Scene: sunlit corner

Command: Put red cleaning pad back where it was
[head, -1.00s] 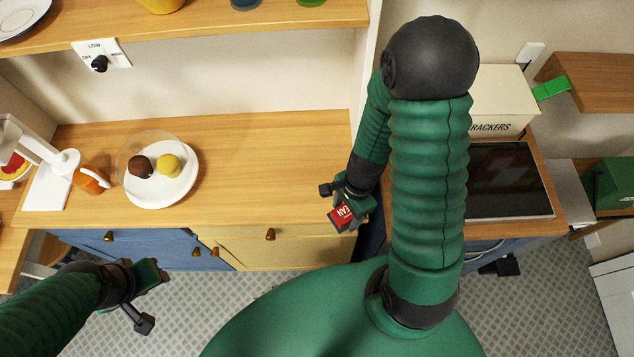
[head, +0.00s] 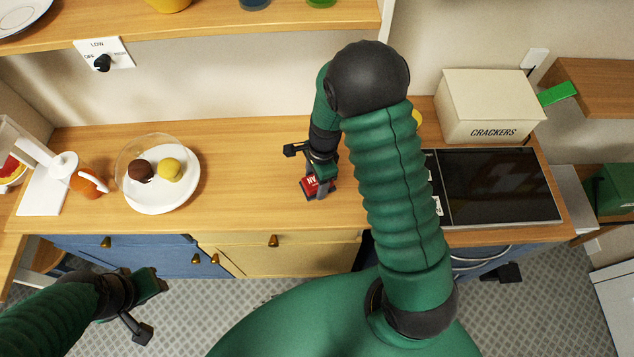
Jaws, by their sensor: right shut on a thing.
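The red cleaning pad (head: 310,185) has white lettering and is held in my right gripper (head: 318,184). The gripper is shut on it, over the right part of the wooden counter (head: 244,195). I cannot tell whether the pad touches the counter top. The gripper and wrist hide part of the pad. My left gripper (head: 148,306) is low at the left, over the tiled floor in front of the drawers. It is empty and its fingers are spread apart.
A white plate (head: 150,205) with two round sweets under a clear dome stands on the counter's left half. A cream crackers box (head: 490,108) stands behind a dark glass panel (head: 490,186) at right. The counter between plate and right gripper is clear. A shelf (head: 220,38) hangs above.

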